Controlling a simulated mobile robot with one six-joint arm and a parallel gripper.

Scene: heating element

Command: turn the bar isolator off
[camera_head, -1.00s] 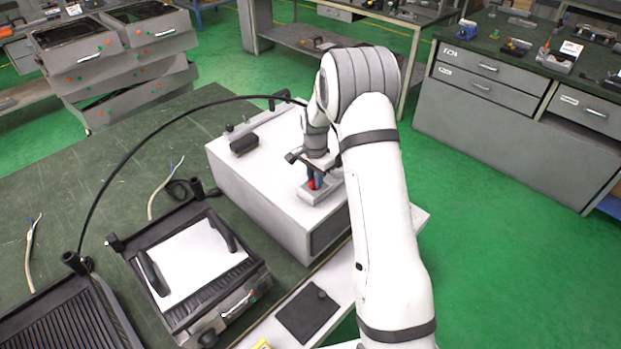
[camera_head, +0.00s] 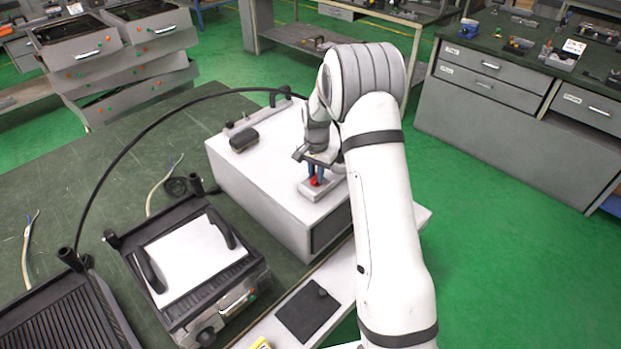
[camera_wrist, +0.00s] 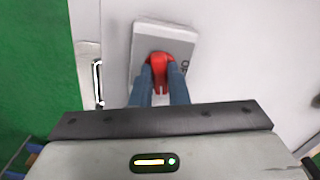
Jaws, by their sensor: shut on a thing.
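The bar isolator is a small light grey housing (camera_head: 317,193) with a red handle (camera_head: 315,182), mounted on top of a large pale cabinet (camera_head: 240,189). My gripper (camera_head: 316,177) points down at the isolator. Its two blue fingers stand on either side of the red handle in the wrist view (camera_wrist: 160,76) and are shut on it. The fingers hide part of the handle.
A black block (camera_head: 243,139) and a rail with black fittings lie on the cabinet top. A black cable (camera_head: 145,120) arcs over the bench from the cabinet. A contact grill with a white plate (camera_head: 194,253) stands at the left. Green floor is clear at the right.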

